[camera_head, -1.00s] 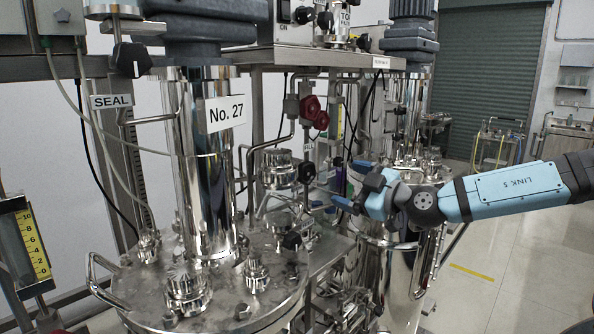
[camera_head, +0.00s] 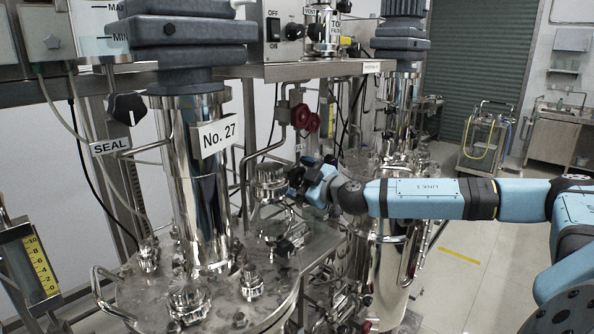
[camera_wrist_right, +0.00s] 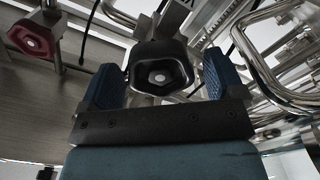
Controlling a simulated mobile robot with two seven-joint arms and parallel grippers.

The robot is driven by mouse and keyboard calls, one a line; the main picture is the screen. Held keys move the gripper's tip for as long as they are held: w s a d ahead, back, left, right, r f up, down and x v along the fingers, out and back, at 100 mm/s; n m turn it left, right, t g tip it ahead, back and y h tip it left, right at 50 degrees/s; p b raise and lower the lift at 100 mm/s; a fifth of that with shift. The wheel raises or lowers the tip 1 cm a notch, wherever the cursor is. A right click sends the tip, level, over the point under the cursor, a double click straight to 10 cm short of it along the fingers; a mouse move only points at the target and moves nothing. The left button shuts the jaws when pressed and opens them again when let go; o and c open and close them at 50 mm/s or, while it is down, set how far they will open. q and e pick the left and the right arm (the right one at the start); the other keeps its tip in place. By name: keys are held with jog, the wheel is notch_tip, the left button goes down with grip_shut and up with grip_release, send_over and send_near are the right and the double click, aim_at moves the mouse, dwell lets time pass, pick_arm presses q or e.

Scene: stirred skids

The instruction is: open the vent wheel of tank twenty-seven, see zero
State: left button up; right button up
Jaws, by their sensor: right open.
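Tank twenty-seven's steel column (camera_head: 205,180) carries a "No. 27" label (camera_head: 217,135) and stands on a round steel lid (camera_head: 225,300). A black lobed wheel (camera_wrist_right: 160,75) sits between the two blue-padded fingers of my right gripper (camera_wrist_right: 161,84) in the right wrist view. The fingers are apart, with gaps visible beside the wheel. In the head view my right gripper (camera_head: 303,182) is at the piping right of the column, and largely covers its wheel there. No readable label marks this wheel as the vent. My left gripper is out of view.
Bent steel pipes (camera_wrist_right: 265,65) run close on the right. A second steel tank (camera_head: 385,265) stands beside my forearm.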

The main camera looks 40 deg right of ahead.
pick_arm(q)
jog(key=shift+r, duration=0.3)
pick_arm(e)
jog(key=shift+w+a, duration=0.1)
jog(key=shift+w, duration=0.2)
jog(key=shift+c, duration=0.5)
jog(key=c, duration=0.8)
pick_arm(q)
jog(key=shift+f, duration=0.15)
